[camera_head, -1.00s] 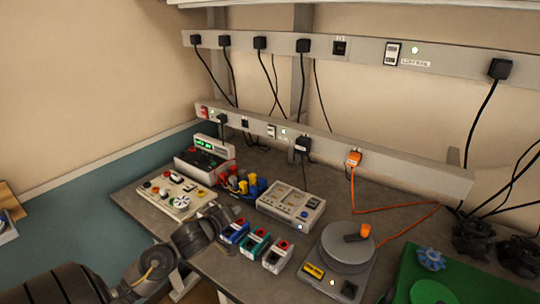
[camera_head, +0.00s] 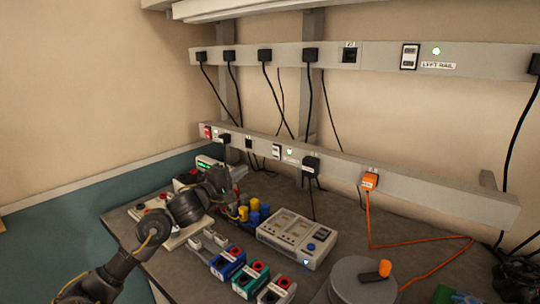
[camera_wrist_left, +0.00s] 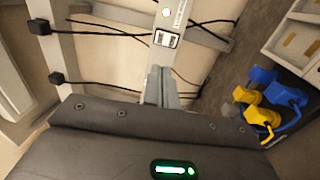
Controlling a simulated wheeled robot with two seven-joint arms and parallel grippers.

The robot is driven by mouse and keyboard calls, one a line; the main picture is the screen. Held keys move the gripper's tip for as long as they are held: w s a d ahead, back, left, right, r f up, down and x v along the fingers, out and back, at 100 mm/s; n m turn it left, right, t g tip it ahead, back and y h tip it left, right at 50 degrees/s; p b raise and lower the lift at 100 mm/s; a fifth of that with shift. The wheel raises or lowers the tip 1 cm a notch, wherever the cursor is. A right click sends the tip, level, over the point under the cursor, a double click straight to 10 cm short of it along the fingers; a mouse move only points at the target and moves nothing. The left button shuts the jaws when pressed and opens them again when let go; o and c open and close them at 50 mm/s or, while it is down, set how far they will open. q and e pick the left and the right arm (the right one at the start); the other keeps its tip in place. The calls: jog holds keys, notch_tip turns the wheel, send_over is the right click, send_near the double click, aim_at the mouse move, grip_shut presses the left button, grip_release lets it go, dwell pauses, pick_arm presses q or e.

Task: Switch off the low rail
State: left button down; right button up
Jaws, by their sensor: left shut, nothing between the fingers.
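The low rail (camera_head: 420,186) is the lower grey power strip on the wall. Its rocker switch (camera_head: 277,151) sits mid-left, with a lit pale indicator (camera_head: 290,152) to its right. The wrist view also shows the switch (camera_wrist_left: 166,38) and its glowing light (camera_wrist_left: 166,12). My left gripper (camera_head: 222,181) is below and left of the switch in the head view, apart from the rail. Its fingers (camera_wrist_left: 161,86) are shut and empty, pointing toward the switch in the wrist view. My right gripper is not in view.
The upper rail (camera_head: 385,54), labelled LEFT RAIL, has its own switch (camera_head: 410,57) and a green light. Black plugs and an orange plug (camera_head: 370,180) sit on the rails with hanging cables. Blue and yellow plugs (camera_head: 255,213) and a grey panel box (camera_head: 299,236) stand on the bench.

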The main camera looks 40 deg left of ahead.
aim_at(275, 150)
pick_arm(q)
jog(key=w, duration=0.4)
jog(key=w+r+p, duration=0.1)
jog(key=w, duration=0.3)
jog(key=w+p, duration=0.1)
jog(key=w, duration=0.4)
jog(key=shift+a+r, duration=0.1)
jog(key=shift+r, duration=0.25)
jog(key=shift+w, duration=0.35)
jog(key=shift+p, duration=0.3)
